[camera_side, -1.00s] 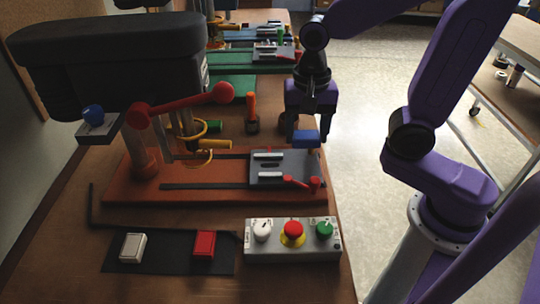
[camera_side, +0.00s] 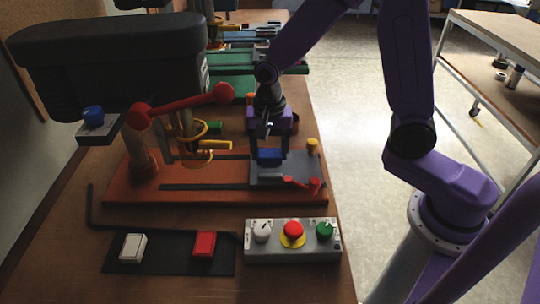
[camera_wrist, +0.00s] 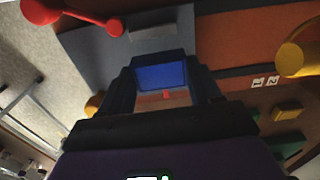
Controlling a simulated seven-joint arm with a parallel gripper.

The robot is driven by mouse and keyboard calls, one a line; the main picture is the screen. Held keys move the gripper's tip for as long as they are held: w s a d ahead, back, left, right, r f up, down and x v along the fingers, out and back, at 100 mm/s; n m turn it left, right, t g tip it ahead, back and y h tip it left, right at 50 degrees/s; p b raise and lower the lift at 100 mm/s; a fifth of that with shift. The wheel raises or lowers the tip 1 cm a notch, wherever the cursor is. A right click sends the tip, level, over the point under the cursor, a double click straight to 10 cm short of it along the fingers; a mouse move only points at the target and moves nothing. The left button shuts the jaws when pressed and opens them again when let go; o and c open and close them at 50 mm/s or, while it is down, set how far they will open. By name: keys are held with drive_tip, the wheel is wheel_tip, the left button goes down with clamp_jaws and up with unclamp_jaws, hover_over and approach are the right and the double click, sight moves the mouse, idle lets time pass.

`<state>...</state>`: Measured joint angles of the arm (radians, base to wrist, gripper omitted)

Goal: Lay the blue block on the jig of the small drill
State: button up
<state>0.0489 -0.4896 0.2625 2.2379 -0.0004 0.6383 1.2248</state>
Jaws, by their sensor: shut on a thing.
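The blue block (camera_side: 270,156) is between the fingers of my gripper (camera_side: 268,148), over the grey jig plate (camera_side: 262,175) of the small drill. I cannot tell whether it touches the plate or hangs just above it. In the wrist view the blue block (camera_wrist: 162,77) sits between my two dark fingertips, with the grey jig plate (camera_wrist: 115,65) beyond it. The small drill (camera_side: 110,60) has a black head, a red-knobbed lever and an orange base (camera_side: 130,190). My gripper is shut on the block.
A red-handled clamp (camera_side: 303,185) and a yellow knob (camera_side: 312,146) stand at the jig's right side. A button box (camera_side: 292,240) and a black mat (camera_side: 165,262) with white and red blocks lie in front. A green machine base stands behind.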

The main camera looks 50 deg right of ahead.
sight(270, 153)
drive_tip(key=shift+s+f, duration=0.1)
drive_tip(key=shift+f, duration=1.05)
drive_tip(key=shift+f, duration=0.15)
drive_tip(key=o, duration=1.1)
drive_tip(key=shift+o, duration=0.2)
wheel_tip(270, 153, up, 12)
drive_tip(key=s+d+f+n, duration=0.1)
drive_tip(key=s+d+n, duration=0.2)
drive_tip(key=s+n, duration=0.7)
drive_tip(key=s+d+f+n, duration=0.1)
drive_tip(key=s+d+n, duration=0.2)
drive_tip(key=s+n, duration=0.8)
drive_tip(key=shift+s+n, duration=0.3)
drive_tip(key=shift+s, duration=0.5)
